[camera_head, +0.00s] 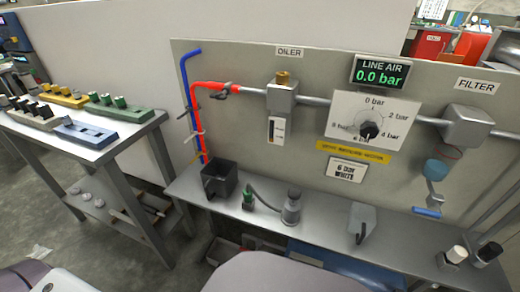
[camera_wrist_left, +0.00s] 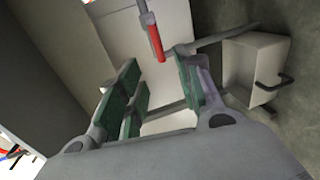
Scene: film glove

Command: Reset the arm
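My left gripper (camera_wrist_left: 160,88) shows in the left wrist view. Its green-padded fingers stand apart, with no object held between them. Neither gripper shows in the head view, and my right gripper is out of sight in both views. In the left wrist view, a red cylinder-like part (camera_wrist_left: 156,42) and a grey bar (camera_wrist_left: 220,38) lie beyond the fingers. A pale box with a dark handle (camera_wrist_left: 253,66) is at the right, apart from the gripper.
The head view shows a grey panel with a pressure dial (camera_head: 368,128) and a "0.0 bar" display (camera_head: 381,74). Below it, a bench (camera_head: 330,236) carries a black bin (camera_head: 219,180) and a grey bottle (camera_head: 292,207). A side table (camera_head: 140,130) holds coloured blocks. Floor shows at left.

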